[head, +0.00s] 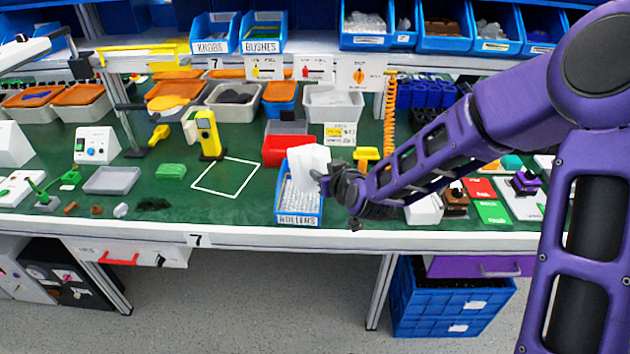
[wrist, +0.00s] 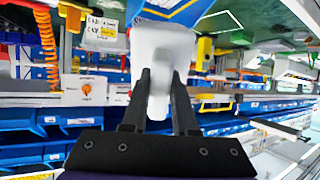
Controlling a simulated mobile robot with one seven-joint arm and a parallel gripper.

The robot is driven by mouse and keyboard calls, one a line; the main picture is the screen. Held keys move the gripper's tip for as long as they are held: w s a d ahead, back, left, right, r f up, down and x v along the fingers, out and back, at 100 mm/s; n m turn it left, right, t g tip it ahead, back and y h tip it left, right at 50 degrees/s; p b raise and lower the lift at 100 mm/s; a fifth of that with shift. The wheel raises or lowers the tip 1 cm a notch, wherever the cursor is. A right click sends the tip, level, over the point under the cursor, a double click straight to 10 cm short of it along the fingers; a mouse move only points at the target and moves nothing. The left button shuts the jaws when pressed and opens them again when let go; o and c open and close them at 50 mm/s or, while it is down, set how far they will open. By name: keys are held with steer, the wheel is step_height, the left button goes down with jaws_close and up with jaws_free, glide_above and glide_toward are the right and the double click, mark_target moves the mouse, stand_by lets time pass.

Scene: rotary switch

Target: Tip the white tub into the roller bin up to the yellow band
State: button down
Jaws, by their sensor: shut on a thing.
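The white tub (head: 308,163) is held tilted above the blue bin labelled ROLLERS (head: 299,220) near the bench's front edge. My gripper (head: 323,183) comes in from the right and is shut on the tub. In the wrist view the tub (wrist: 158,45) sits between the two dark fingers of my gripper (wrist: 161,85). Small pale pieces show inside the roller bin below the tub. The tub hides the back part of the bin. I cannot make out the yellow band or the fill level against it.
A red bin (head: 285,150) stands just behind the roller bin. An orange coiled cord (head: 390,115) hangs behind my arm. Fixtures crowd the bench to the right.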

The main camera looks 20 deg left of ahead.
mark_target(320, 155)
steer(key=shift+r, duration=0.15)
steer(key=shift+w+r+g+h, duration=0.1)
steer(key=shift+r+g+h, duration=0.25)
steer(key=shift+r, duration=0.35)
steer(key=shift+a+r, duration=0.1)
steer(key=shift+w+a+r+g+h, duration=0.15)
steer(key=shift+r+g+h, duration=0.25)
steer(key=shift+r, duration=0.2)
steer(key=shift+r, duration=0.1)
steer(key=shift+w+a+r+g+h, duration=0.1)
steer(key=shift+w+r+g+h, duration=0.15)
steer(key=shift+r+g, duration=0.3)
steer(key=shift+r, duration=0.1)
stand_by(0.4)
